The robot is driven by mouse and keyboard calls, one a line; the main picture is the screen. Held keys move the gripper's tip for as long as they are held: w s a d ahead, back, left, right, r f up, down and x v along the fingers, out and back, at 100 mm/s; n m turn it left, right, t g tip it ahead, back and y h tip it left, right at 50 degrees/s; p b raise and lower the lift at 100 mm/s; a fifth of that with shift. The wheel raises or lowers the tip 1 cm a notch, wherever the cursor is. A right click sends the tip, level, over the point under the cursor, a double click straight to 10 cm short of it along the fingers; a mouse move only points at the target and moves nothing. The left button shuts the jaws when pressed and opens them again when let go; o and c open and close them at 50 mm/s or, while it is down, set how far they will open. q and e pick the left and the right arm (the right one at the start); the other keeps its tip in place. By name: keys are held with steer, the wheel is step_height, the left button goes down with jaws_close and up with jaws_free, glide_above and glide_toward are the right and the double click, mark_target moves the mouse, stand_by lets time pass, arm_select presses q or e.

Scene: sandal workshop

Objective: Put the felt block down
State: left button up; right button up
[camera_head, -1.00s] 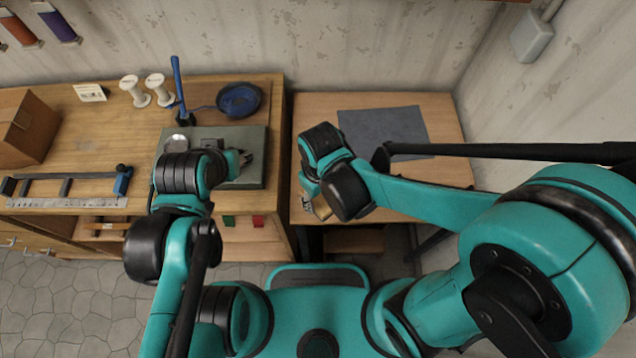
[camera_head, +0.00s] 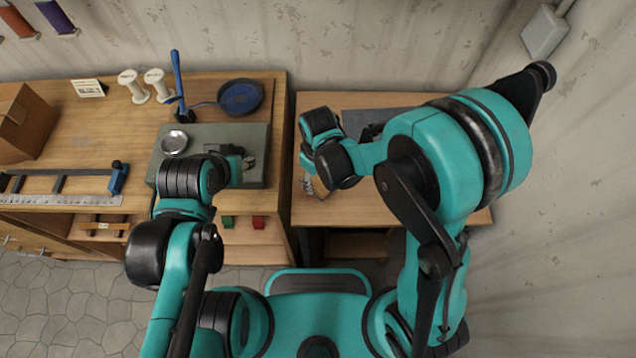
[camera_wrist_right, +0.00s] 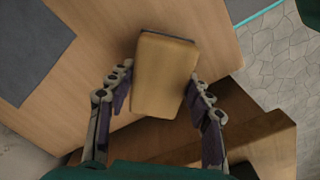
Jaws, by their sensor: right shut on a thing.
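The felt block (camera_wrist_right: 163,78) is a tan wooden block with a thin dark layer along its far edge. In the right wrist view it sits between the two fingers of my right gripper (camera_wrist_right: 158,76), which is shut on it. In the head view the right gripper (camera_head: 309,184) is at the left front part of the right-hand table (camera_head: 372,208), with the block (camera_head: 320,188) mostly hidden by my wrist. I cannot tell whether the block touches the tabletop.
A dark grey sheet (camera_head: 355,118) lies at the back of the right-hand table, partly behind my arm. A wall bounds the right side.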

step_height(320, 180, down, 3)
steer(key=shift+r+b, duration=0.15)
steer(key=shift+b, duration=0.2)
steer(key=o, duration=1.4)
steer(key=shift+o, duration=0.2)
